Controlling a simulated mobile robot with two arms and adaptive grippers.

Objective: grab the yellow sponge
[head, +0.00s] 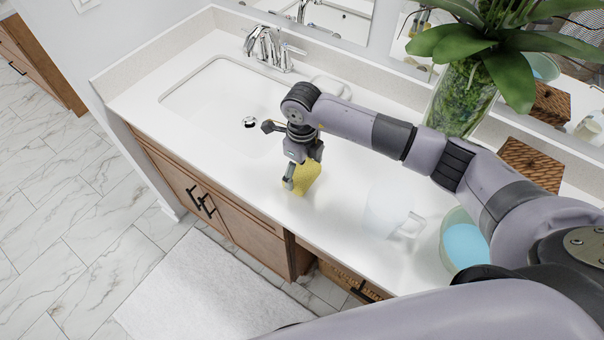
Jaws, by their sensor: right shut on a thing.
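The yellow sponge (308,178) is on or just above the white countertop, right of the sink basin; I cannot tell if it touches the counter. My right gripper (292,184) points down at it and is shut on the sponge. The gripper's fingers hide part of the sponge's left side. My left gripper is not in view.
The sink (225,95) with a chrome faucet (268,48) lies left of the gripper. A clear pitcher (388,212), a bowl with blue contents (465,246), a plant vase (460,95) and a woven box (532,165) stand to the right. The counter's front edge is close.

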